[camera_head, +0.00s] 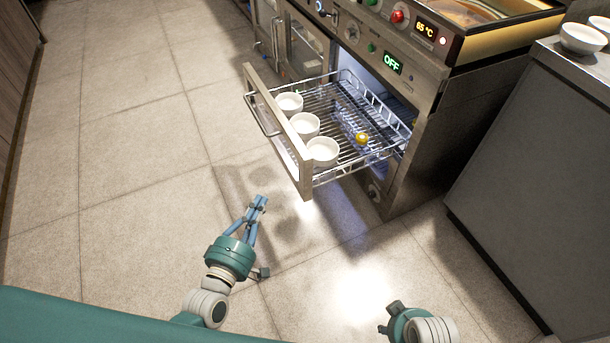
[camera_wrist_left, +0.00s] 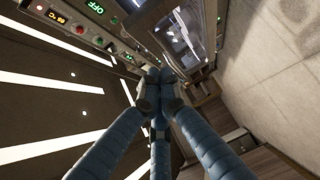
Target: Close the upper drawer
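The upper drawer (camera_head: 290,150) is pulled out of the steel cooking unit, a wire rack with a metal-framed glass front and a bar handle (camera_head: 262,115). Three white bowls (camera_head: 305,124) stand in a row behind its front, and a small yellow round thing (camera_head: 361,138) lies on the rack. My left gripper (camera_head: 259,203) is over the floor in front of the drawer, apart from it; its blue fingers meet at the tips in the left wrist view (camera_wrist_left: 158,82), with nothing seen between them. My right gripper (camera_head: 388,318) is partly visible at the bottom; its fingers cannot be made out.
The unit has an OFF display (camera_head: 392,63), a temperature display (camera_head: 426,29) and knobs above the drawer. Glass-fronted doors (camera_head: 308,45) are left of it. A grey counter (camera_head: 535,170) with white bowls (camera_head: 582,38) stands at the right. The tiled floor (camera_head: 130,150) at left is clear.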

